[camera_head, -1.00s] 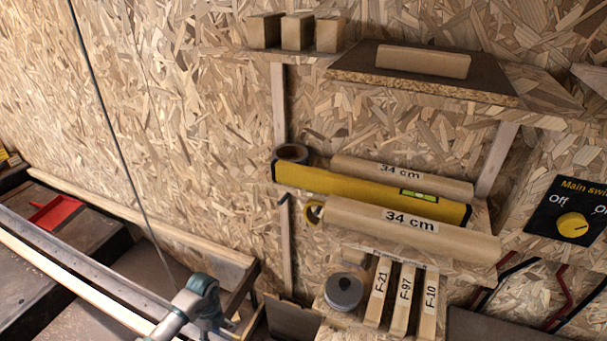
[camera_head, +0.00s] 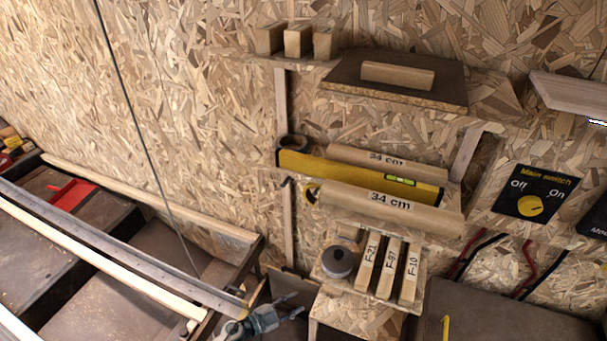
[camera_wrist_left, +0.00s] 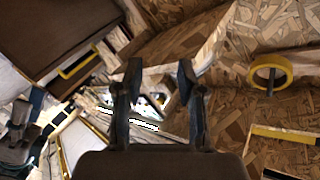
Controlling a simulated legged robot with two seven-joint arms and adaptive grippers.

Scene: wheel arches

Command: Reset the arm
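My left gripper (camera_head: 290,308) is low in the middle of the head view, its fingers pointing right, just left of the small chipboard shelf. In the left wrist view my left gripper (camera_wrist_left: 158,85) has its two dark fingers apart, with nothing between them.
Wall shelves hold a yellow level (camera_head: 350,175), cardboard tubes marked 34 cm (camera_head: 390,205), a grey tape roll (camera_head: 338,262) and labelled blocks (camera_head: 387,270). A main switch (camera_head: 535,193) is at right. Long rails (camera_head: 110,250) lie at left. A yellow ring (camera_wrist_left: 270,72) shows in the wrist view.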

